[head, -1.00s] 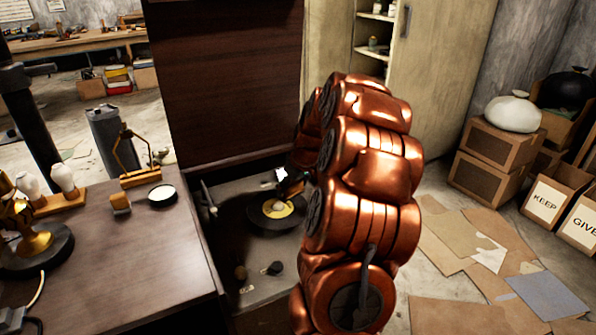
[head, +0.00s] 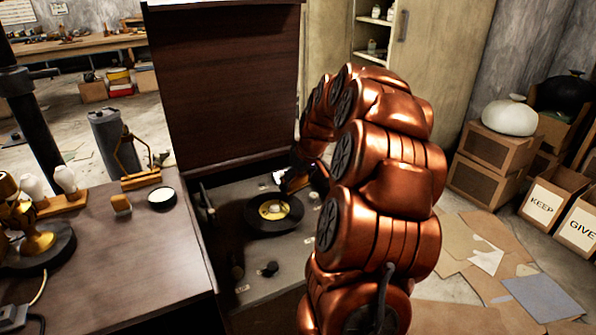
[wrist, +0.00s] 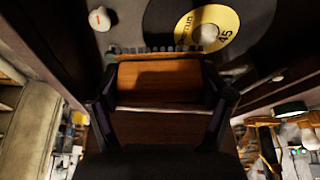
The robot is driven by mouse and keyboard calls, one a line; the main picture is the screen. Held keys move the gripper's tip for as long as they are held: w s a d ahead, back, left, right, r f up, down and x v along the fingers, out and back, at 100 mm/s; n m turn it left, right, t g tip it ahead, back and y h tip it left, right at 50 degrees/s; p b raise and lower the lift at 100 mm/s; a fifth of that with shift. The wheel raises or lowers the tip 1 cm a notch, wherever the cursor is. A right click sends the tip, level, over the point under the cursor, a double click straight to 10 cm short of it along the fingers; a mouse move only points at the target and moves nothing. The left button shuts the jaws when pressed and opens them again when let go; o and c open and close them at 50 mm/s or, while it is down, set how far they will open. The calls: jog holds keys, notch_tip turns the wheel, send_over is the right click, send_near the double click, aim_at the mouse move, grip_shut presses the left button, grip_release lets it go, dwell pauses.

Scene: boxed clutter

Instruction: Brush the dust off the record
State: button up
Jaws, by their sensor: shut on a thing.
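The black record (head: 288,221) with a yellow label lies flat on the turntable inside the open wooden cabinet. In the wrist view the record (wrist: 165,22) shows at the top, its label reading 45. My gripper (wrist: 160,88) is shut on a wooden brush (wrist: 158,77), whose short grey bristles point toward the record. The bristle row overlaps the record's near edge in that view; I cannot tell whether it touches. In the head view my gripper (head: 290,183) is at the record's far right edge, and the brush is hard to make out there. No dust can be made out.
The raised lid (head: 225,85) stands behind the turntable. Dark knobs (head: 269,268) sit on the deck in front. A wooden desk (head: 110,255) on the left holds a lamp, bulbs and a round tin (head: 161,198). Cardboard boxes (head: 494,145) stand at the right.

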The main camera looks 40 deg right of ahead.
jog(key=shift+r+p, duration=0.3)
jog(key=shift+r, duration=0.95)
